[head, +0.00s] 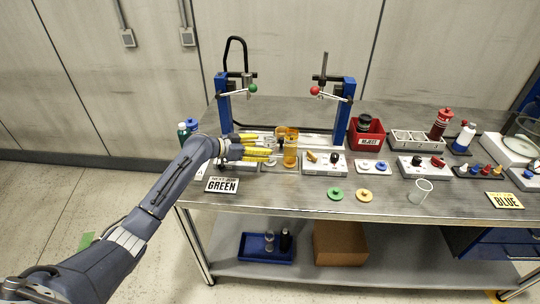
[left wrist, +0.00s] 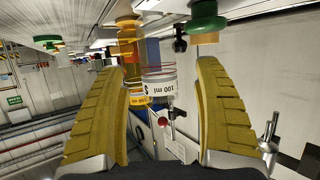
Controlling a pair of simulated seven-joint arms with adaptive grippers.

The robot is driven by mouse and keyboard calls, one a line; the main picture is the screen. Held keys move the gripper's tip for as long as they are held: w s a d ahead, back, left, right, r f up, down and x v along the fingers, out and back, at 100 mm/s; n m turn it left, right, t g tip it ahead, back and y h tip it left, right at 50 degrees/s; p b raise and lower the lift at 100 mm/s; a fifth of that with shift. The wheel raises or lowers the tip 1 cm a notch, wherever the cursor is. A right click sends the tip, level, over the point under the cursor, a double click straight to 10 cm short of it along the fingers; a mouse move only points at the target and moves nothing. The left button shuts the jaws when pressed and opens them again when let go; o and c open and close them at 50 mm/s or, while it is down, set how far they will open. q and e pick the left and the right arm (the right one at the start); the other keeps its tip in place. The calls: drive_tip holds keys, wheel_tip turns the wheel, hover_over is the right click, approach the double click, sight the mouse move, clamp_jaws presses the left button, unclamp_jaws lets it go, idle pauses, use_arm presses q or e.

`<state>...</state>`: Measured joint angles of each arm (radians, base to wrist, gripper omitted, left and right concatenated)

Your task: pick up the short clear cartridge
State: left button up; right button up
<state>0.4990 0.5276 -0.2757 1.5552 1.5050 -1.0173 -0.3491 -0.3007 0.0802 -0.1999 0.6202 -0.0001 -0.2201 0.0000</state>
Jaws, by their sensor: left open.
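In the left wrist view, which looks upside down, a clear cartridge (left wrist: 158,83) with a white "100 ml" label shows between the fingers of my left gripper (left wrist: 160,68). It appears ahead of the fingertips, with gaps on both sides; exact depth is hard to tell. An amber cylinder (left wrist: 129,48) stands beside it. In the head view my left gripper (head: 272,148) is open with yellow fingers, near the amber cylinder (head: 290,150); the labelled cartridge is not clearly seen there. A clear open cup-like piece (head: 420,191) stands at the table's front right. My right gripper is not in view.
Two blue posts (head: 224,105) (head: 343,110) with thin arms rise behind the gripper. A red reject bin (head: 367,141), small trays and a green ring (head: 335,194) lie to the right. The front middle is fairly clear.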

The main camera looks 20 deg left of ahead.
use_arm(q)
drive_tip(key=shift+x, duration=2.35)
drive_tip(key=shift+s+f, duration=0.15)
drive_tip(key=shift+c, duration=0.4)
drive_tip(key=c, duration=1.2)
